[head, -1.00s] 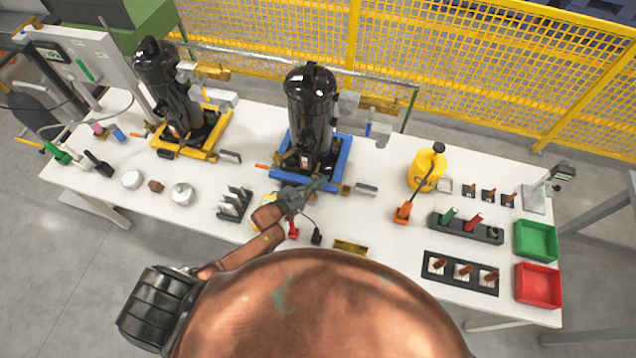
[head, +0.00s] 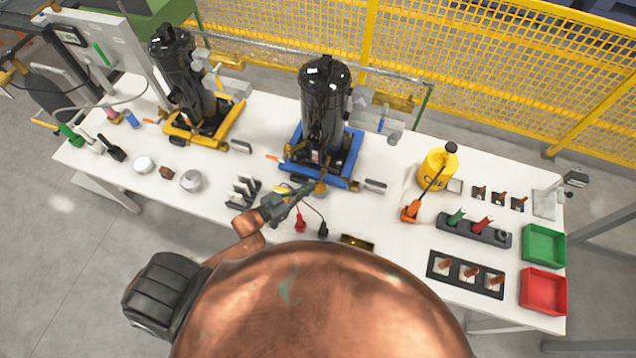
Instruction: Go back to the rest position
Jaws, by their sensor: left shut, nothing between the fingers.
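My left gripper (head: 308,190) reaches in over the middle of the white table. It is shut and holds nothing. Its fingers point up and right in the picture, toward the front edge of the blue pallet (head: 297,171), which carries a tall black compressor (head: 325,100). The tips overlap the pallet's front edge in the picture; I cannot tell whether they touch it. My right gripper is not in view.
A second compressor (head: 178,75) stands on a yellow pallet (head: 221,133) at left. A yellow can (head: 437,168), green bin (head: 540,245) and red bin (head: 543,291) are at right. Yellow fencing (head: 480,60) runs behind the white table (head: 385,222). My body hides its front middle.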

